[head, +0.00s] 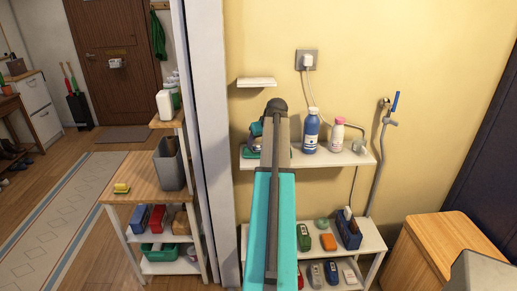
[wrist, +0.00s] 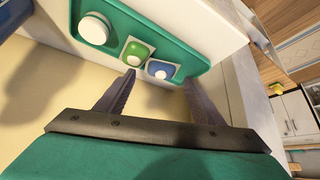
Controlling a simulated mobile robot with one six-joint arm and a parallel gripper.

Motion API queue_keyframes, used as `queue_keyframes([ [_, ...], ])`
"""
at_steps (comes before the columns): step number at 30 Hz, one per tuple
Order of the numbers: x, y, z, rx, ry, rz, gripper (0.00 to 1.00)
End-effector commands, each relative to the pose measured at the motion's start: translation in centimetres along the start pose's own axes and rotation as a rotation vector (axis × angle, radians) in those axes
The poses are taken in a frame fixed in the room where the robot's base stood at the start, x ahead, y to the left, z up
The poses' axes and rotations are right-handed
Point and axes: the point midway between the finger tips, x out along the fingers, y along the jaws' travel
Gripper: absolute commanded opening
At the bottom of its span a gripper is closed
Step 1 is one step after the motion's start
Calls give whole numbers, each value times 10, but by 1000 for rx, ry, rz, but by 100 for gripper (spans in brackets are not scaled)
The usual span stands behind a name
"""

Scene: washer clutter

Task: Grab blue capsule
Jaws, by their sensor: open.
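The blue capsule (wrist: 161,68) shows in the wrist view, a small blue block with a white round spot on a pale square. It lies in a green tray (wrist: 187,49) beside a similar green capsule (wrist: 136,51). My gripper (wrist: 160,80) is open, with one finger near each side of the blue capsule and nothing held. The left fingertip is close to the green capsule. I cannot tell whether the fingers touch anything. In the head view my arm hides most of the tray and the capsule cannot be made out.
A round white-lidded container (wrist: 95,28) sits at the tray's other end. On the wall shelf (head: 345,158) stand a blue bottle (head: 311,132) and a pink bottle (head: 337,135). A lower shelf (head: 372,240) holds several items. A white post (head: 207,120) stands left of my arm.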

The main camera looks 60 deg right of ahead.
Motion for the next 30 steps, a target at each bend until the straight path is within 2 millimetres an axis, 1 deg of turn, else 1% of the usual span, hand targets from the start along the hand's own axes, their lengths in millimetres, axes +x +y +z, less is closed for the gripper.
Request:
queue_keyframes([
  [1, 13, -5, 13, 6, -28, -16, 61],
  [11, 14, -5, 13, 7, -28, -16, 60],
  [18, 14, -7, 13, 7, -28, -19, 20],
  [20, 14, -8, 13, 7, -27, -20, 10],
  [21, 14, -8, 13, 7, -27, -19, 6],
  [30, 13, -5, 12, 5, -28, -15, 5],
])
